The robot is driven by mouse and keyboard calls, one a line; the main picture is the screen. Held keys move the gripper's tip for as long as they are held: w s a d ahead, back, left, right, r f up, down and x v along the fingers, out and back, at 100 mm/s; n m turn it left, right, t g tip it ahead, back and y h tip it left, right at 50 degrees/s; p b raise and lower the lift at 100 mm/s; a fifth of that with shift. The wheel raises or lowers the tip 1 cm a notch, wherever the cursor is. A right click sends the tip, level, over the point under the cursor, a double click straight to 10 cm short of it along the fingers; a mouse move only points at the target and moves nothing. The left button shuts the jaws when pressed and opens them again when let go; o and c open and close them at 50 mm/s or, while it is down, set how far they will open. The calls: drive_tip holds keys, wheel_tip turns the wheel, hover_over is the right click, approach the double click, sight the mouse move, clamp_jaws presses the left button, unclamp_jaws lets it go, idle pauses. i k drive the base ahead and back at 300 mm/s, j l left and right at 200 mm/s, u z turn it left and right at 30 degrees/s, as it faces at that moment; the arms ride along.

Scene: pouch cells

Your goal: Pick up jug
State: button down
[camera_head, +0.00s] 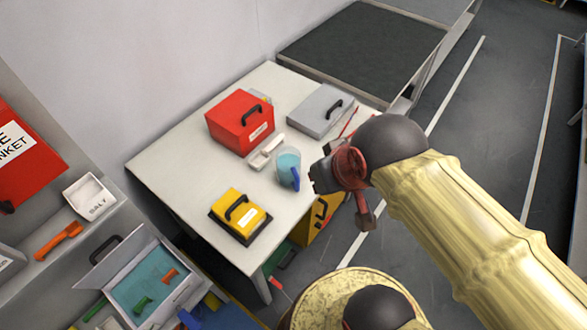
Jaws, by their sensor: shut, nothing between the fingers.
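The jug (288,165) stands upright on the white table, near its right edge. It looks light blue and see-through, with a dark blue handle on its front right side. My gripper (318,181) is just right of the jug in the picture, at the end of my yellow-sleeved arm. Its fingers are small and dark here, shut with nothing held. I cannot tell how far it stands above the table or whether it touches the handle.
On the white table (172,165) are a red case (226,124), a grey case (318,106), a yellow case (236,208) and a white holder (264,156) close to the jug. A shelf with an open grey box (178,302) stands at lower left. Floor is clear at right.

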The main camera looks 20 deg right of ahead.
sight(288, 159)
drive_tip(key=z, duration=0.15)
drive_tip(key=u, duration=1.85)
drive_tip(key=z, duration=1.8)
drive_tip(key=i+l+u, duration=0.1)
drive_tip(key=l+u, duration=0.25)
drive_tip(key=l, duration=0.85)
drive_tip(key=l+u, duration=0.3)
drive_tip(key=l, duration=0.95)
drive_tip(key=k, duration=0.05)
